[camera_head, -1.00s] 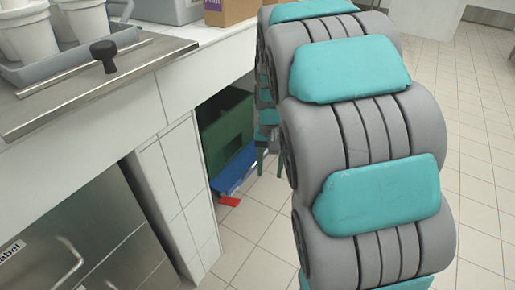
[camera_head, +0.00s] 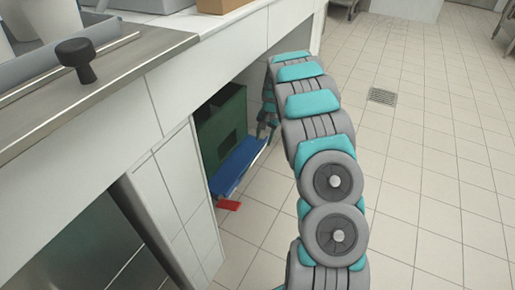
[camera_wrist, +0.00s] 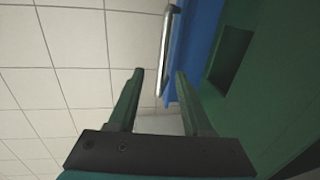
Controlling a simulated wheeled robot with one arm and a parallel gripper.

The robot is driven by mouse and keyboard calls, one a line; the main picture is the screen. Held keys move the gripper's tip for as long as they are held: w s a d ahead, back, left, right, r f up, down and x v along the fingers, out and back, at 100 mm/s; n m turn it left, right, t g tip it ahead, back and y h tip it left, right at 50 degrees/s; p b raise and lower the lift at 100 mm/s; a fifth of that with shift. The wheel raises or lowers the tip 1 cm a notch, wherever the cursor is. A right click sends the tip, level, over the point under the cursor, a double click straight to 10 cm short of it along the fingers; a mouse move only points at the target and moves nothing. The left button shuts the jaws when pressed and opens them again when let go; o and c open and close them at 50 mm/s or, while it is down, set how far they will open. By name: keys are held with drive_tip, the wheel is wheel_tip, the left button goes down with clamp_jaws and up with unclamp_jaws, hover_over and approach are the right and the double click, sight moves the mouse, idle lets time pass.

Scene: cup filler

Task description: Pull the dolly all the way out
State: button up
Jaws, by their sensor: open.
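The blue dolly (camera_head: 236,170) sits on the floor in the opening under the counter, with a green crate (camera_head: 218,126) on it. In the wrist view the dolly (camera_wrist: 203,35) has a slim metal bar (camera_wrist: 165,55) along its edge. My gripper (camera_wrist: 159,75) is open, its two green fingers apart. The bar shows ahead of and between the fingertips; I see no grip on it. In the head view my gripper (camera_head: 269,124) is small and partly hidden by my arm, close to the crate and dolly's right side.
A red piece (camera_head: 228,205) lies low at the dolly's near end. A white tiled counter wall (camera_head: 180,180) bounds the opening on the left. The counter top holds a black knob (camera_head: 77,60) and a grey tray (camera_head: 60,62). Tiled floor (camera_head: 420,170) to the right is open.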

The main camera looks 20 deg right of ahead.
sight(259, 153)
drive_tip(key=f, duration=0.3)
drive_tip(key=w+f, duration=0.1)
drive_tip(key=f, duration=0.2)
drive_tip(key=w+f, duration=0.1)
drive_tip(key=f, duration=0.2)
drive_tip(key=shift+w+a, duration=0.2)
drive_tip(key=shift+a, duration=0.05)
drive_tip(key=shift+c, duration=0.3)
clamp_jaws()
idle(0.9)
